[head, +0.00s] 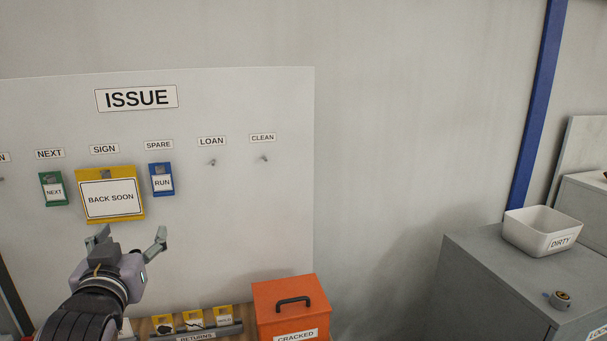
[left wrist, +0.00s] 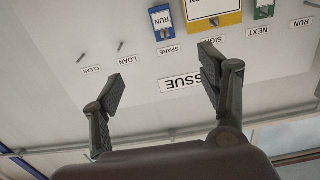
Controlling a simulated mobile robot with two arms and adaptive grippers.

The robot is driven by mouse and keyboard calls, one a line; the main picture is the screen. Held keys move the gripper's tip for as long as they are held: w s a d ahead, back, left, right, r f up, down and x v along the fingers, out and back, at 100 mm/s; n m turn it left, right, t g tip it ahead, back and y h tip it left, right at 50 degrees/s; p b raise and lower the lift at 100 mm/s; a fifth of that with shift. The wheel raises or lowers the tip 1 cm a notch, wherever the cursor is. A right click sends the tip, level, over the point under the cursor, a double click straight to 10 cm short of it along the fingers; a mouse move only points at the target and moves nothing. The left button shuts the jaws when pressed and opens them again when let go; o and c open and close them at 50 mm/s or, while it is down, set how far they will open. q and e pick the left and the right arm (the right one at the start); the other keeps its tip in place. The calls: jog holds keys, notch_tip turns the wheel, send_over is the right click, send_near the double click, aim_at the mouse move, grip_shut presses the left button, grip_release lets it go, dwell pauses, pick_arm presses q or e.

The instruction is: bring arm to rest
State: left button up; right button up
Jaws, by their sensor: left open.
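My left gripper (head: 130,240) is open and empty in front of the white issue board (head: 240,220), just below the yellow BACK SOON sign (head: 112,196) in the head view. In the left wrist view its two fingers (left wrist: 164,78) are spread wide with nothing between them, and the board shows upside down behind. The BACK SOON sign hangs under the SIGN label, and part of it shows in the left wrist view (left wrist: 213,12). My right gripper is not in view.
A green NEXT tag (head: 54,189) and blue RUN tag (head: 162,180) hang beside the sign. The LOAN (head: 212,162) and CLEAN (head: 265,158) pegs are bare. Below stand an orange CRACKED box (head: 290,306) and RETURNS rack (head: 196,336). A grey cabinet (head: 480,265) with a DIRTY tub (head: 543,232) stands right.

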pick_arm(q)
jog(key=s+d+f+m+g+h, duration=0.1)
jog(key=s+d+f+g, duration=0.2)
jog(key=f, duration=0.9)
jog(key=s+d+f+m+g+h, duration=0.1)
jog(key=s+f+m+g+h, duration=0.2)
jog(key=f, duration=0.9)
jog(key=s+d+f+g, duration=0.2)
jog(key=s+f+g, duration=0.2)
jog(key=s+f, duration=0.6)
jog(key=s+d+f+g, duration=0.2)
jog(key=s+f+g, duration=0.2)
jog(key=s+f, duration=0.55)
jog(key=s+f+b, duration=0.1)
jog(key=s+f, duration=0.1)
jog(key=f, duration=1.1)
jog(key=s+f+b, duration=0.2)
jog(key=f, duration=1.1)
jog(key=s+a+f+m+g+b, duration=0.1)
jog(key=s+a+f+g+b, duration=0.1)
jog(key=s+f, duration=1.4)
notch_tip(320, 180, down, 2)
jog(key=shift+a, duration=0.5)
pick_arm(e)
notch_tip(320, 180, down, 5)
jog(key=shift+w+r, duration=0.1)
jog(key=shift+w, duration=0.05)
